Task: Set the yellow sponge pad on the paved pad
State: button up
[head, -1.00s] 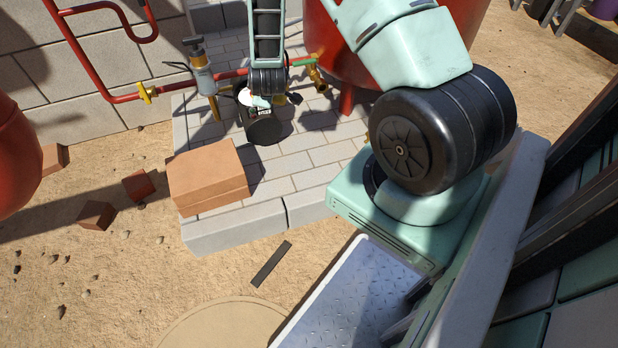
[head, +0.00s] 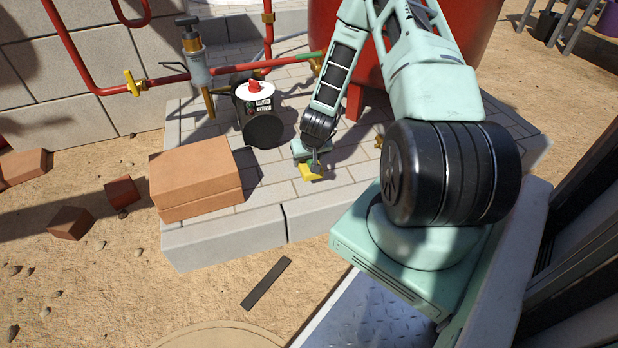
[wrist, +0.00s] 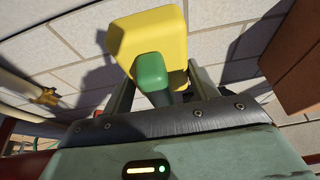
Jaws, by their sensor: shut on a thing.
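The yellow sponge pad (head: 311,172) is in my gripper (head: 313,162), low over the paved pad (head: 330,207) near its front middle. In the wrist view the yellow sponge pad (wrist: 150,35) shows with a green part (wrist: 151,72) in front of it, between the fingers of my gripper (wrist: 155,85). My gripper is shut on it. The light paving blocks (wrist: 225,30) lie behind the sponge, with a shadow on them. I cannot tell whether the sponge touches the paving.
Tan bricks (head: 195,178) are stacked at the pad's left corner. The paving in front of the gripper is clear.

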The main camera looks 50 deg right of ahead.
notch_tip(320, 180, down, 7)
jog(key=b, duration=0.3)
jog(key=shift+r, duration=0.25)
jog(key=o, duration=1.2)
